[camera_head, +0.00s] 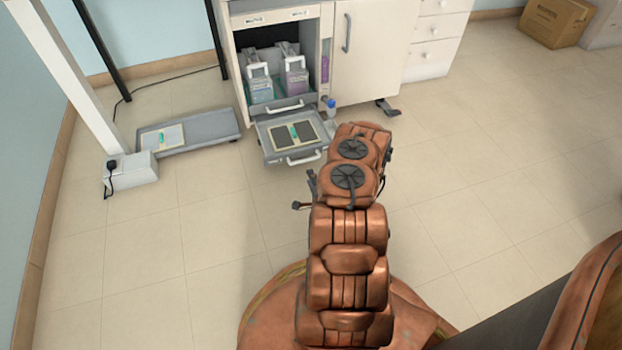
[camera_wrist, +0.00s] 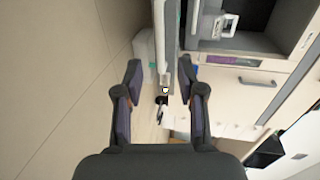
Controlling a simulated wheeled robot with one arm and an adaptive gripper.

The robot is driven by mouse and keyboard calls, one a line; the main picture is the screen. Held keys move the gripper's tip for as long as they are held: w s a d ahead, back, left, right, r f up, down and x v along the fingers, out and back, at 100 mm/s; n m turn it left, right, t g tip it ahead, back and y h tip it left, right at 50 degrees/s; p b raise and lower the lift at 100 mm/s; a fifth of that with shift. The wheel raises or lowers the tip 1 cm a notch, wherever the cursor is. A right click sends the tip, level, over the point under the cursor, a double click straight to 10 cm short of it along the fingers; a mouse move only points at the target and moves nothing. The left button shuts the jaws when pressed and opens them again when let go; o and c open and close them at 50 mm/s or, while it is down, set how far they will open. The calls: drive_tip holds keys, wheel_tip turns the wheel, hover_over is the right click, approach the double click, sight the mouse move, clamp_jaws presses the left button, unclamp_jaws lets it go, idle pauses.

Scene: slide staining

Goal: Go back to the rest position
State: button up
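My gripper (camera_wrist: 159,64) is open in the wrist view, with its two dark fingers well apart and nothing held between them. A pale upright edge and a small dark and white item show beyond the fingers. In the head view, part of my gripper (camera_head: 304,193) sticks out to the left of my orange arm, above the floor in front of the cabinet. The arm hides the rest of it. A white cabinet (camera_head: 372,65) stands behind, with an open bay holding a bluish container (camera_head: 260,88) and a purple container (camera_head: 295,82), both with white handles.
A pulled-out lower drawer (camera_head: 302,160) carries a panel with dark squares and a green item. A low grey platform (camera_head: 212,127) stands left. A cardboard box (camera_head: 556,20) is far right. The right floor is clear.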

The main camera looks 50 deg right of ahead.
idle(0.4)
